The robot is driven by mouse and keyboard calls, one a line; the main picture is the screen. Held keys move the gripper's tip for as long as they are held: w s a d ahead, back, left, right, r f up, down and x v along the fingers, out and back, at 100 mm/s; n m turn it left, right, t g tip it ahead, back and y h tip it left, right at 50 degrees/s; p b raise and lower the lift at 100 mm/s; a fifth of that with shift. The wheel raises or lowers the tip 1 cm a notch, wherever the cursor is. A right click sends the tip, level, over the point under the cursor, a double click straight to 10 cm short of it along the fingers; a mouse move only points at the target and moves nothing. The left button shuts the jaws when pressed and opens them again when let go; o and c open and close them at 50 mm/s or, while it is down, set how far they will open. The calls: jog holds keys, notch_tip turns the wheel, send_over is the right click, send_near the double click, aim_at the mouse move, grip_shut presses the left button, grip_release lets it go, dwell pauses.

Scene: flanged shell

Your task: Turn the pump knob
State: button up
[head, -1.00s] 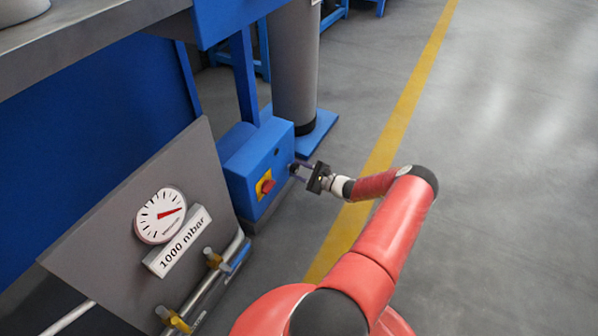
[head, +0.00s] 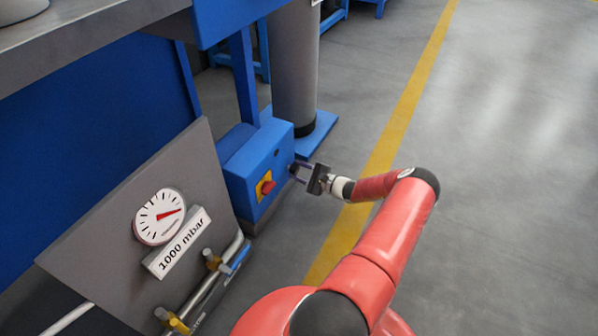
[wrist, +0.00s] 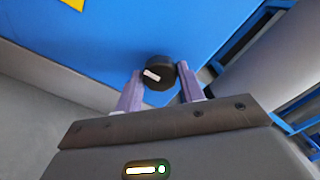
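The pump knob (wrist: 156,73) is a round black knob with a white mark, on the face of a blue box; the wrist view shows it between the fingertips of my gripper (wrist: 160,82). The two purple fingers stand on either side of it. A gap shows at the left finger; whether the right finger touches the knob I cannot tell. In the head view my gripper (head: 299,169) is at the right part of the blue box (head: 262,165), and the knob is mostly hidden there by the fingers.
A red switch on a yellow plate (head: 265,187) sits on the box left of my gripper. A grey panel with a gauge (head: 160,216) and a "1000 mbar" label stands further left. A grey column (head: 295,75) rises behind the box. The floor to the right is clear.

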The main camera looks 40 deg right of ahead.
jog(key=o, duration=0.3)
jog(key=shift+o, duration=0.2)
jog(key=v, duration=0.7)
jog(key=shift+s+p, duration=0.4)
jog(key=shift+d, duration=0.2)
